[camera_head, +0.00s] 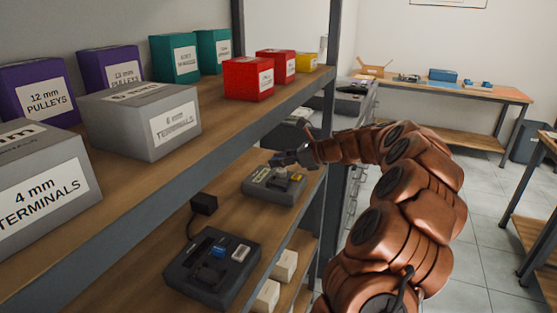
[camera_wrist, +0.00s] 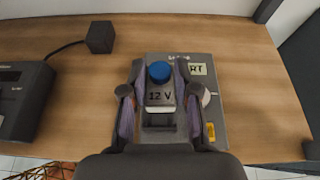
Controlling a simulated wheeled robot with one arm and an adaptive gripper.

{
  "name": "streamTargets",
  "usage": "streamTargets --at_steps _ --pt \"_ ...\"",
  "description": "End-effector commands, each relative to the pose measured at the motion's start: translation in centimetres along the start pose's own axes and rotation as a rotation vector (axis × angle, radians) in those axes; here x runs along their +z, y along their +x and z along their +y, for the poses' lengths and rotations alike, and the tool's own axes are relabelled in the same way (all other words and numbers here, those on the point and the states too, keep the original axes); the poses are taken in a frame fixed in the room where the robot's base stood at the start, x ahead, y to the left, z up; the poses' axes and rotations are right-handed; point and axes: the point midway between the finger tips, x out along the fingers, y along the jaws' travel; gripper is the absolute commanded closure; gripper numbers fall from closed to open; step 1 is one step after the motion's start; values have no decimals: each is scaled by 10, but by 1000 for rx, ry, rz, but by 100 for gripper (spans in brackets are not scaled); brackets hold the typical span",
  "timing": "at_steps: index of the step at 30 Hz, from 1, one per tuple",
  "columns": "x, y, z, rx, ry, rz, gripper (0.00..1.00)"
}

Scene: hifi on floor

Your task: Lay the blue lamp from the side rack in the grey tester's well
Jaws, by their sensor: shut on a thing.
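The grey tester (camera_head: 262,190) sits on the middle shelf, and it fills the middle of the wrist view (camera_wrist: 205,105). My gripper (camera_head: 292,158) is over the tester's far part. In the wrist view my gripper (camera_wrist: 154,88) is shut on the blue lamp (camera_wrist: 159,71), with a finger on each side. The lamp has a round blue top and a pale body marked "12 V". It appears over the tester's face, in line with a dark recess below it in the picture. I cannot tell whether it touches the tester. In the head view my gripper mostly hides the lamp.
A dark device (camera_head: 190,282) with a blue part lies nearer on the same shelf, beside a black power block (camera_head: 204,204). Labelled boxes (camera_head: 145,120) fill the upper shelf just above. A rack post (camera_head: 331,70) stands close to my arm. White boxes (camera_head: 286,265) lie below.

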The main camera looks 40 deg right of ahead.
Motion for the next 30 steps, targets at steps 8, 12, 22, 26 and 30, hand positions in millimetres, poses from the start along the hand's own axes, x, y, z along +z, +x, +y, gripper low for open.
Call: streamTargets --at_steps 8,12,22,26,30 --pt "-23 8 0 -2 1 1 94" --pt "-32 12 1 -2 1 1 94" --pt "-44 18 1 -1 2 -1 94" --pt "-45 18 1 -1 1 -1 94" --pt "-45 18 1 -1 1 0 94"
